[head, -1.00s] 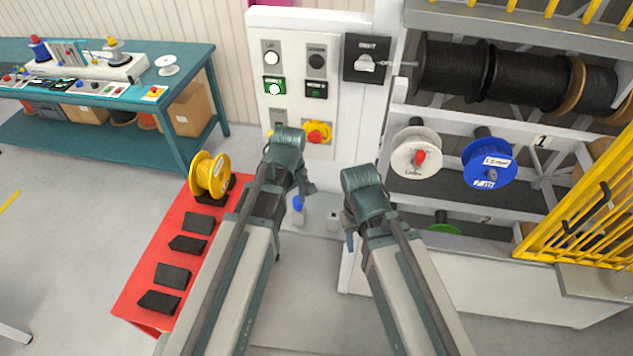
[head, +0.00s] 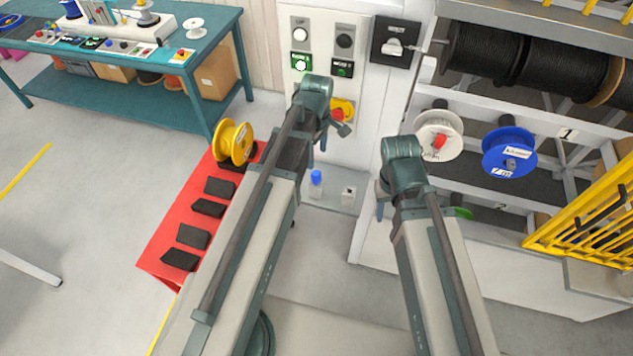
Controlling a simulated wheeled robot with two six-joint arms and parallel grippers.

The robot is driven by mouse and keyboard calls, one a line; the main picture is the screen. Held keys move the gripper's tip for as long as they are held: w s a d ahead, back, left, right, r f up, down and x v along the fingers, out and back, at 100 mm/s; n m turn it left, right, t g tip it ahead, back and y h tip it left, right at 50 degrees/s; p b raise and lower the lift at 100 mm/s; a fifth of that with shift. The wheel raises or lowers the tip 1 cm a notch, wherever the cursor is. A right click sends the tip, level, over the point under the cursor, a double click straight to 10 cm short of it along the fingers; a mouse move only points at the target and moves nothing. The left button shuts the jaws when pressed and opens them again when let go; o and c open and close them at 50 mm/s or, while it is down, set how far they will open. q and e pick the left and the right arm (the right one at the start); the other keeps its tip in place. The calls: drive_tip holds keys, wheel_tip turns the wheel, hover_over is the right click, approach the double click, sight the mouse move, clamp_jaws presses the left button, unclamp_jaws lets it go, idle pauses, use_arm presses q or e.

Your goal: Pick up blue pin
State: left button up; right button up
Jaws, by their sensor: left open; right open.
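A small blue pin (head: 316,177) stands upright in a pale block on the low grey ledge below the control panel. My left gripper (head: 334,137) is open and empty, above and slightly right of the pin in the picture, in front of the panel. My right gripper (head: 380,205) is open and empty, to the right of the pin, by the white post of the reel rack. Both grippers are apart from the pin. Their fingertips are small and partly hidden by my wrists.
A second small pale block (head: 348,194) sits right of the pin. A red bench (head: 163,240) with dark blocks and a yellow reel (head: 234,142) lies left of my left arm. White (head: 425,147) and blue (head: 509,156) reels hang on the rack at right. A yellow grille (head: 590,205) stands far right.

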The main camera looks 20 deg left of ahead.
sight(316, 173)
use_arm(q)
wheel_tip(316, 173, down, 6)
drive_tip(key=b, duration=0.4)
drive_tip(key=shift+r+b, duration=0.15)
drive_tip(key=shift+b, duration=0.15)
drive_tip(key=f+b, duration=0.5)
drive_tip(key=shift+w+a+f, duration=0.15)
drive_tip(key=shift+w, duration=0.05)
clamp_jaws()
